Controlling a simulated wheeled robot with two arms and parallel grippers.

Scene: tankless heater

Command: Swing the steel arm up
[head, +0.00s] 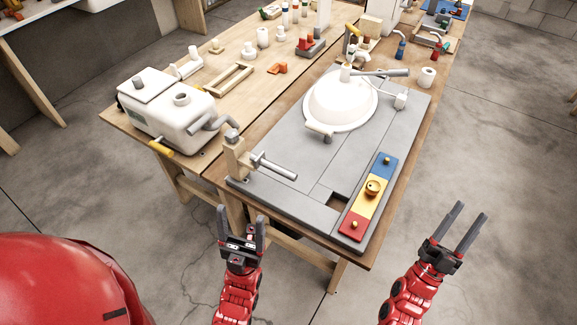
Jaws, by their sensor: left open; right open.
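A steel arm (274,167) sticks out to the right from a wooden post (236,158) at the near left of the grey board (300,140). It lies about level, low over the board. Another grey bar (382,72) reaches right from the top of a white dome (340,101) on the board. I cannot tell which of these the task means. My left gripper (241,213) is open and empty, in front of the table's near edge, below the post. My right gripper (471,210) is open and empty, over the floor to the right of the table.
A strip with blue, yellow and red panels (370,194) and brass knobs lies on the board's right side. A white tank (166,103) with a grey pipe stands at the left. Small parts crowd the far table. The floor (500,150) at right is clear.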

